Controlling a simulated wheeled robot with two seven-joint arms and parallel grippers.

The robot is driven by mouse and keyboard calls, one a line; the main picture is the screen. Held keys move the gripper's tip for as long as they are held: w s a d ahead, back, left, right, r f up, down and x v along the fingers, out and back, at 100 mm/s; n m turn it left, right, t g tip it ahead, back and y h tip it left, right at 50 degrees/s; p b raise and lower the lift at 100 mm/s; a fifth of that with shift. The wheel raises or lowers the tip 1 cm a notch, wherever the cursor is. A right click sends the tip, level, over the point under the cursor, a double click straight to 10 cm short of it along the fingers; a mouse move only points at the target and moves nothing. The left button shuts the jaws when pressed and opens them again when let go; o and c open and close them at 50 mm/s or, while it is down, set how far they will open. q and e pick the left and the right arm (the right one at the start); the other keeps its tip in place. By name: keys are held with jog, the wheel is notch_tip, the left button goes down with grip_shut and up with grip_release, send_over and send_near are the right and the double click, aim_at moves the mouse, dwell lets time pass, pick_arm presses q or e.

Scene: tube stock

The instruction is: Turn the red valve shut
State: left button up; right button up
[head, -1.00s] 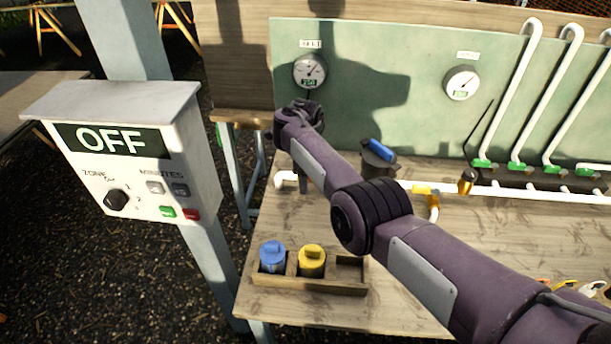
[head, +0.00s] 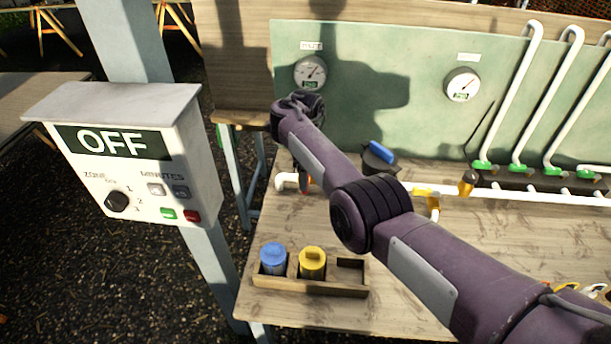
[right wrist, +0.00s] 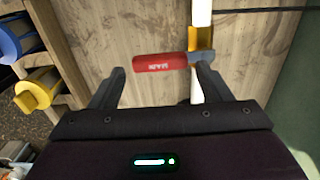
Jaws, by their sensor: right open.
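The red valve handle (right wrist: 160,62), with a white label, shows in the right wrist view. It lies crosswise to the white pipe (right wrist: 201,12), joined to it at a brass fitting (right wrist: 200,40). My right gripper (right wrist: 160,76) is open, its two fingers apart on the near side of the handle. I cannot tell whether either finger touches it. In the head view a small red part of the handle (head: 304,185) shows below my right forearm. The right fingers are hidden there. My left gripper is not in view.
A grey control box (head: 130,150) reading OFF stands at the left. A wooden rack (head: 310,286) holds a blue-capped and a yellow-capped canister at the bench's front left. A green backboard (head: 400,60) with two gauges rises behind. The bench front middle is clear.

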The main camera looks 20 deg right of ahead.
notch_tip(320, 180, up, 5)
jog(key=shift+r, duration=0.1)
dwell(0.5)
